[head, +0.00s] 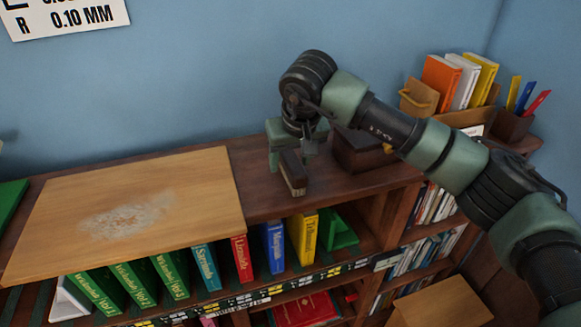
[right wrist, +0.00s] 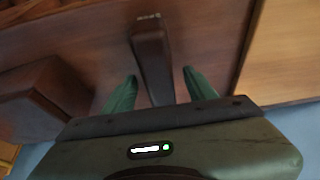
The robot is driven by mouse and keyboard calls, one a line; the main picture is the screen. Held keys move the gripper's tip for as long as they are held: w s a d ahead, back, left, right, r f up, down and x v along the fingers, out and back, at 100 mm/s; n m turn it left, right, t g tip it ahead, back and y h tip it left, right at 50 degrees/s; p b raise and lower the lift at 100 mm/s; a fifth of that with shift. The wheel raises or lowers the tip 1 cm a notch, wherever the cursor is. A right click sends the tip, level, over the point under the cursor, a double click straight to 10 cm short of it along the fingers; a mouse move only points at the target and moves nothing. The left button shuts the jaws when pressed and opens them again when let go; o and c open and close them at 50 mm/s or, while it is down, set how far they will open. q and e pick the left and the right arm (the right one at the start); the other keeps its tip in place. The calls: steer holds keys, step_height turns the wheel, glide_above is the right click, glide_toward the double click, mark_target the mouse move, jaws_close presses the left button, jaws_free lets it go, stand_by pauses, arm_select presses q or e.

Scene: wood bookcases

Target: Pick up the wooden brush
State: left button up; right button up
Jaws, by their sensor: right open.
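The wooden brush (head: 293,173) is a narrow dark brown block with a pale end, lying on top of the bookcase. In the right wrist view the brush (right wrist: 151,57) runs lengthwise between the two green fingers. My right gripper (head: 292,152) points down over the rear part of the brush. Its fingers are open, one on each side, and in the right wrist view the gripper (right wrist: 159,76) shows gaps beside the brush. The gripper partly hides the brush's rear end. My left gripper is not in view.
A dark wooden box (head: 356,152) stands close to the right of the gripper. A light wood board (head: 190,190) with a whitish patch lies to the left. A book holder (head: 419,98) and a pen cup (head: 511,124) stand at the right. Books fill the shelves below.

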mark_target(290, 156)
steer(key=shift+f, duration=0.1)
stand_by(0.3)
jaws_close()
steer(key=shift+r+p, duration=0.4)
steer(key=shift+p, duration=0.1)
step_height(290, 156, up, 8)
steer(key=b, duration=0.3)
step_height(290, 156, up, 12)
steer(key=shift+b, duration=0.35)
steer(key=shift+f, duration=0.1)
